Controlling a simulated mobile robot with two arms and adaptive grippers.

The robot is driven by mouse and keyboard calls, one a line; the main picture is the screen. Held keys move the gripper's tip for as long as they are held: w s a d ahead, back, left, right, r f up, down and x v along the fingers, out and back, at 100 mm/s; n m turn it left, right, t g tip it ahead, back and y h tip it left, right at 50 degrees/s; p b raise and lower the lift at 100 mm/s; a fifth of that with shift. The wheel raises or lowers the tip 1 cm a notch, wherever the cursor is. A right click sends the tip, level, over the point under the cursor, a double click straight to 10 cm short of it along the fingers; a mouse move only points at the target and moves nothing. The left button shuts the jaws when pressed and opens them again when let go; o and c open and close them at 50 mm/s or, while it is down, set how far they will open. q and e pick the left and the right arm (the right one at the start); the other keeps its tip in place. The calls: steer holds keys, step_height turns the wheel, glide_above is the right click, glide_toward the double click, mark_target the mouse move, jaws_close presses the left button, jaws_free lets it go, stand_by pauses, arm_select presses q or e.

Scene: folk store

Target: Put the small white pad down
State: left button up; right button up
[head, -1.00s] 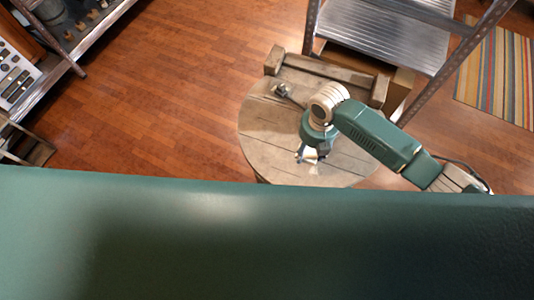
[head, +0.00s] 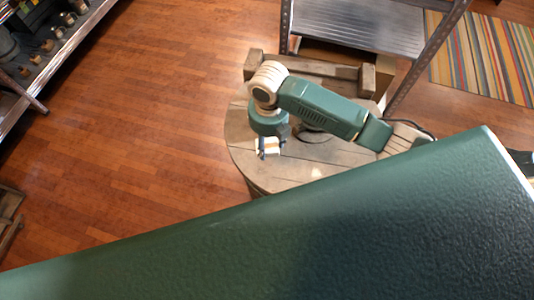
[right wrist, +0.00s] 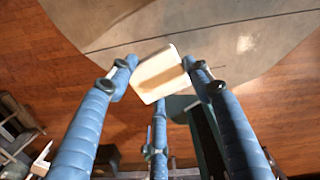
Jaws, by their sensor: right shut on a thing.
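The small white pad (right wrist: 150,84) shows in the right wrist view between the fingers of my right gripper (right wrist: 166,76), with a tan patch across its face. The gripper is shut on it. In the head view the right gripper (head: 268,142) hangs over the left front part of the round wooden table (head: 245,160), and the pad (head: 270,149) shows as a small pale piece below it. In the wrist view the pad overlaps the table's edge, with floor on the near side. I cannot tell its height above the table. My left gripper is not in view.
A wooden frame (head: 316,70) stands at the table's back. A dark round thing (head: 314,136) lies on the table, partly behind my arm. Shelves (head: 50,50) stand at the left; the wooden floor (head: 160,110) between is clear.

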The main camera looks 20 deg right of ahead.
glide_above(268, 161)
step_height(268, 161, down, 5)
step_height(268, 161, down, 3)
steer(key=shift+f, duration=0.15)
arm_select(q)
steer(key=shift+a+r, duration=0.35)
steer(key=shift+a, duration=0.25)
arm_select(e)
steer(key=shift+f, duration=0.15)
steer(key=shift+f, duration=0.2)
steer(key=o, duration=1)
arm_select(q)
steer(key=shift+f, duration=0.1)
arm_select(e)
steer(key=shift+r, duration=0.1)
